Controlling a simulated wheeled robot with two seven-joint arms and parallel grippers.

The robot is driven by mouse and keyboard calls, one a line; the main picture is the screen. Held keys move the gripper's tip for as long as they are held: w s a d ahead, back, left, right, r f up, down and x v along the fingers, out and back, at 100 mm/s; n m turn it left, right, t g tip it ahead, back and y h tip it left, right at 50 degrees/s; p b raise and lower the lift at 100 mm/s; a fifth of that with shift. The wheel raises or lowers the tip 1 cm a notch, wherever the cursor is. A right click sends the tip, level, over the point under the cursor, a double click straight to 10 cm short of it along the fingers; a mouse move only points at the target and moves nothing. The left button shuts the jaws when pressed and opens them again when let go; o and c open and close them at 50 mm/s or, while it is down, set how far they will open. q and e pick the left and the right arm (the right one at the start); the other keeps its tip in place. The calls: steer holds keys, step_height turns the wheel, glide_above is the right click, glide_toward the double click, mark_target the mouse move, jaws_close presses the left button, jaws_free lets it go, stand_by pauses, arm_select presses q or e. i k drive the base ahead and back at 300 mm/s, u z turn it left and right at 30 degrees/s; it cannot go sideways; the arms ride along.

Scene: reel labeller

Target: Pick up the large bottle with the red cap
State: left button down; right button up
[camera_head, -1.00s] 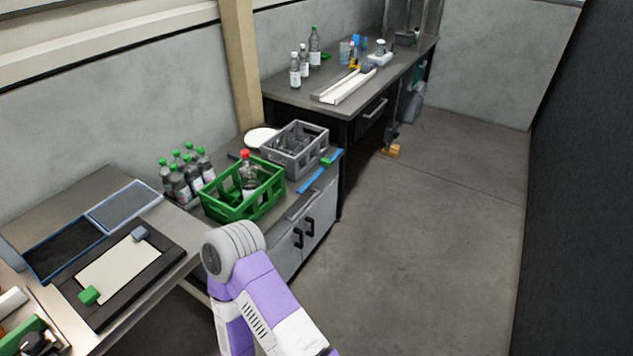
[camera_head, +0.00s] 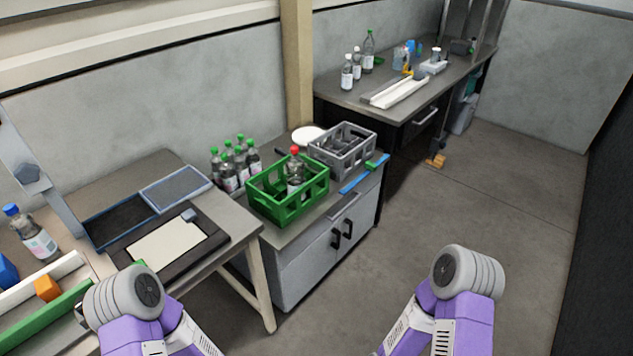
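The large bottle with the red cap (camera_head: 294,172) stands upright inside the green crate (camera_head: 287,211) on the grey cabinet. Its lower part is hidden by the crate wall. Both my arms show at the bottom of the head view, one at the left and one at the right, well short of the crate. Neither gripper's fingers can be seen.
Several green-capped bottles (camera_head: 229,178) stand left of the crate. A grey crate (camera_head: 352,161) and a white plate (camera_head: 308,135) are behind it. A blue-capped bottle (camera_head: 37,238) stands on the left table. The floor (camera_head: 410,215) right of the cabinet is clear.

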mark_target(295, 166)
steer(key=z, duration=1.15)
steer(key=i, duration=2)
steer(key=u, duration=2.6)
